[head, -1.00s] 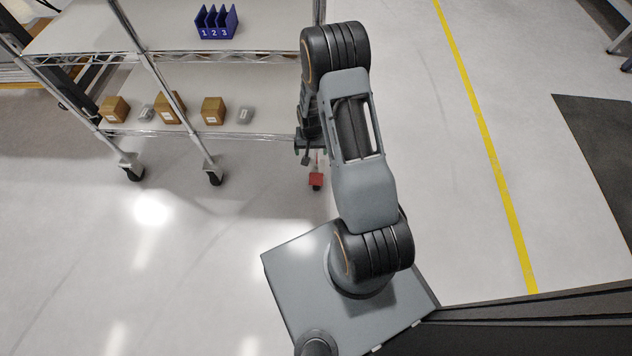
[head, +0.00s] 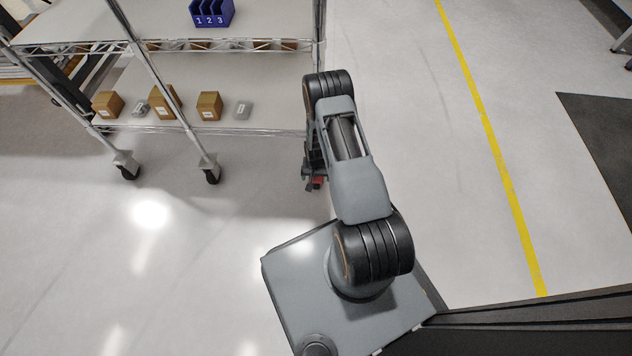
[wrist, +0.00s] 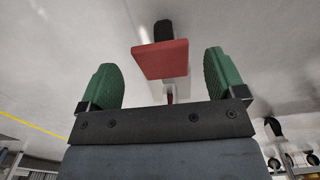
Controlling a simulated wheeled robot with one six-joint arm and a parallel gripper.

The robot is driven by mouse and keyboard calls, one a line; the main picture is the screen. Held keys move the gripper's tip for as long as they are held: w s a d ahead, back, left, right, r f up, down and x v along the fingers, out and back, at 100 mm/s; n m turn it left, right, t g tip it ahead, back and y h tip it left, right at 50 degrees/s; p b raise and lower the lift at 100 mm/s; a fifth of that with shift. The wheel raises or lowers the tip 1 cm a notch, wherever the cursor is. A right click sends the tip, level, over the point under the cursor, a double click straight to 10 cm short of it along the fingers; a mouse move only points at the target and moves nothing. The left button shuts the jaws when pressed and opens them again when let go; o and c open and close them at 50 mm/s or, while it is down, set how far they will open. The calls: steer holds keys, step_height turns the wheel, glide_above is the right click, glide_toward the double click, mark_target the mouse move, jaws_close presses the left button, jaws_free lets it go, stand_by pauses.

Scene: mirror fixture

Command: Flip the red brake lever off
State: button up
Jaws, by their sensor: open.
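The red brake lever (wrist: 160,60) shows in the wrist view as a flat red plate in front of a black caster wheel (wrist: 163,30). My gripper is open and holds nothing. I cannot tell how deep the lever sits between the fingers.
A wire shelf cart (head: 250,125) on casters stands at the upper left. It carries cardboard boxes (head: 209,106) and a blue numbered bin (head: 212,13). The floor left of my base is clear. A yellow line (head: 490,145) runs along the floor at the right.

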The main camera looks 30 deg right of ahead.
steer(key=shift+f+b, duration=0.4)
steer(key=shift+f, duration=1.05)
steer(key=c, duration=1.3)
steer(key=shift+w+d+r+g+y, duration=0.2)
steer(key=shift+r+g+y, duration=0.25)
steer(key=shift+g, duration=0.25)
steer(key=o, duration=1.1)
steer(key=shift+c, duration=0.2)
steer(key=shift+o, duration=1.2)
steer(key=shift+a, duration=0.1)
steer(key=shift+r, duration=0.1)
